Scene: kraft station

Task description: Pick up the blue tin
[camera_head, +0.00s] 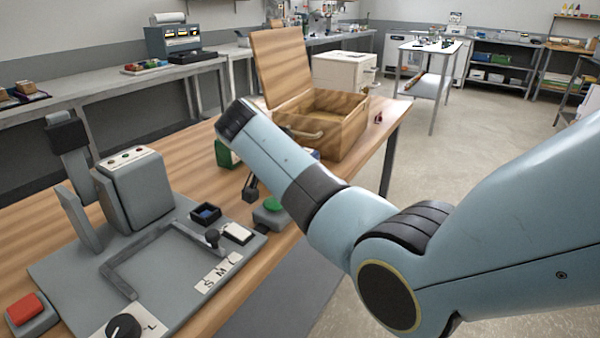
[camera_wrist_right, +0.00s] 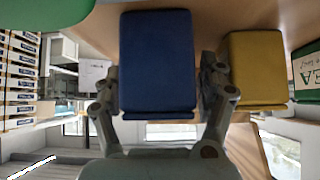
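The blue tin (camera_wrist_right: 157,62) fills the middle of the right wrist view, a dark blue box with a rim along its lower edge. My right gripper (camera_wrist_right: 158,75) has one finger on each side of it. The fingers stand very close to its sides, and I see no clear grip. In the head view, my right arm reaches in from the right over the table and hides its gripper and most of what lies beneath. My left gripper is in neither view.
A yellow box (camera_wrist_right: 255,66) stands close beside the right-hand finger, with a green lettered box (camera_wrist_right: 306,70) beyond. An open wooden chest (camera_head: 345,120) stands behind my arm. A grey machine (camera_head: 135,188) with a base plate takes up the table's left.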

